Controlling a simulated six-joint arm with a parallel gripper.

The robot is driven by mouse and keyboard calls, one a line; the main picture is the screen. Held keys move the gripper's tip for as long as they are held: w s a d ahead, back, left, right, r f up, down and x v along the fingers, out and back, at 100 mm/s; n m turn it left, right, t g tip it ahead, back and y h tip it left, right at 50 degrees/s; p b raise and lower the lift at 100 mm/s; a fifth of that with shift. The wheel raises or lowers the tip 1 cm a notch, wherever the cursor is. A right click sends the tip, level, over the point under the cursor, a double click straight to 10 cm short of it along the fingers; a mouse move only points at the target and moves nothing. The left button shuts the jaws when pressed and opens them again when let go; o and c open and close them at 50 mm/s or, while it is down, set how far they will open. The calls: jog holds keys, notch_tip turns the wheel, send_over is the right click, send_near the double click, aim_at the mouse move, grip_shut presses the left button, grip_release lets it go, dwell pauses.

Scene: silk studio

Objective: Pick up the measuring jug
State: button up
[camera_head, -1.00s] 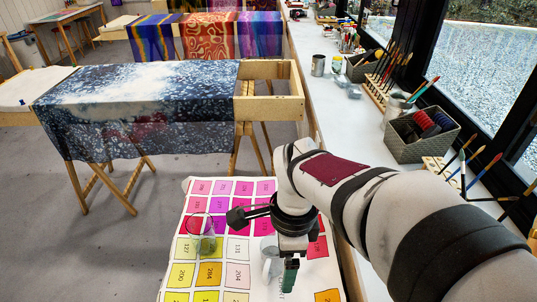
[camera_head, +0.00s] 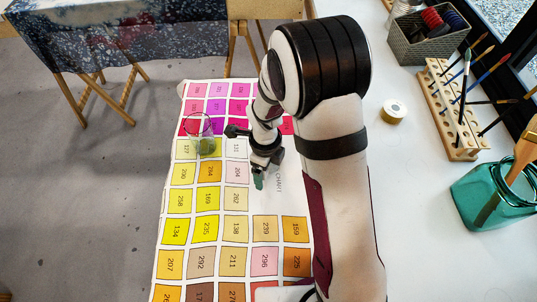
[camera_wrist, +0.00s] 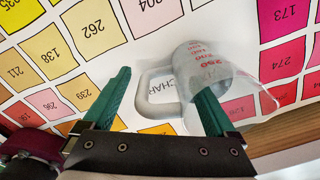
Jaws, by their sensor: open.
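The measuring jug (camera_wrist: 207,65) shows in the wrist view as a clear, frosted-looking vessel with red graduation marks and a loop handle on its left. It stands on the numbered colour chart. My gripper (camera_wrist: 165,82) is open, with green fingers on either side of the handle. The right finger overlaps the jug's body in the picture; I cannot tell whether it touches. In the head view my gripper (camera_head: 258,181) is low over the chart, and I cannot make out the jug behind my arm.
The colour chart (camera_head: 181,246) covers the table. On the white counter at right are a tape roll (camera_head: 393,111), a wooden brush rack (camera_head: 450,115), a basket (camera_head: 429,50) and a teal container (camera_head: 489,197).

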jog(key=shift+f, duration=0.25)
grip_shut()
dwell(0.3)
